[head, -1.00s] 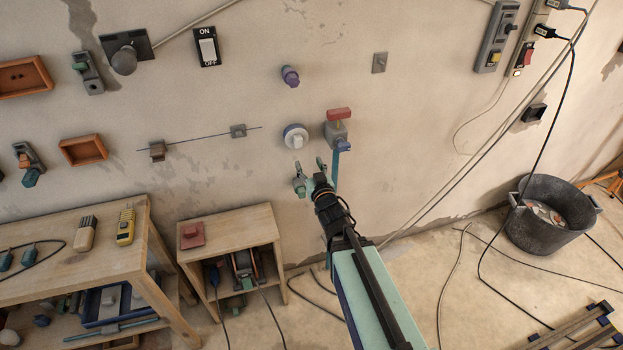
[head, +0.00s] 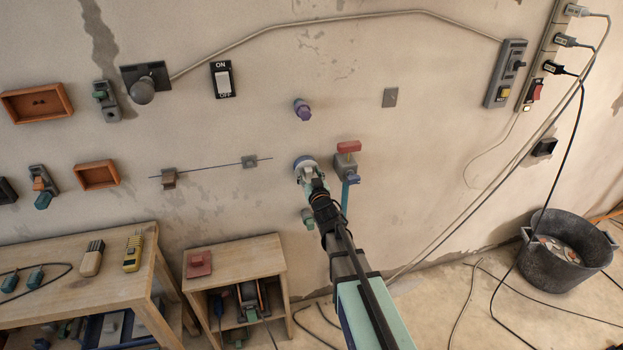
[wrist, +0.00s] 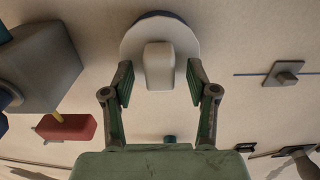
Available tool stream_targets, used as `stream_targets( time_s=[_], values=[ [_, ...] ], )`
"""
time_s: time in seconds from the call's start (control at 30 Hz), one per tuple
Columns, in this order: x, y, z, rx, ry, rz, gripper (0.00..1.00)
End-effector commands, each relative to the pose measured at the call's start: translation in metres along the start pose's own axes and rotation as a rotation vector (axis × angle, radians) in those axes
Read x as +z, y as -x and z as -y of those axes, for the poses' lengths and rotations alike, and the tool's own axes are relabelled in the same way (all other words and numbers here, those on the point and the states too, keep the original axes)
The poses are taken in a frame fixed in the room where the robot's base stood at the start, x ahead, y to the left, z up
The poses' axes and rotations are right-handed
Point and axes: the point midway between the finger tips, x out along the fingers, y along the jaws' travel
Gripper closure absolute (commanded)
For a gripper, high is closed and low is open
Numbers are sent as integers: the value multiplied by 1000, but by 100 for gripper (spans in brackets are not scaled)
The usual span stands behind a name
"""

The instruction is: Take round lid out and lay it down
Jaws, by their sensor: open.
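The round lid is white with a blue edge and sits on the wall in the middle of the head view (head: 300,160). In the wrist view, its pale disc (wrist: 130,38) shows at the top, with a blocky white handle (wrist: 159,66) standing out from it. My gripper (head: 310,175) is right in front of the lid in the head view and partly covers it. In the wrist view my gripper (wrist: 159,82) is open, with one green-padded finger on each side of the handle and a gap on both sides.
A grey box valve with a red handle (head: 348,147) is on the wall just right of the lid. A purple knob (head: 302,110) is above it. A small wooden shelf table (head: 235,258) with a red block (head: 199,264) stands below left. A black rubble bucket (head: 560,262) is at the right.

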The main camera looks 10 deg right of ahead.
Motion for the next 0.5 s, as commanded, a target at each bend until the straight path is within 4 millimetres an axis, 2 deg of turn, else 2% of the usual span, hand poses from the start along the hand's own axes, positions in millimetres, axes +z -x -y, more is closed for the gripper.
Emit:
stream_targets(
  time_s=[0.33, 0.5],
  values=[
    [0, -2, 0, 0, 0, 0, 42],
    [0, -2, 0, 0, 0, 0, 100]
  ],
)
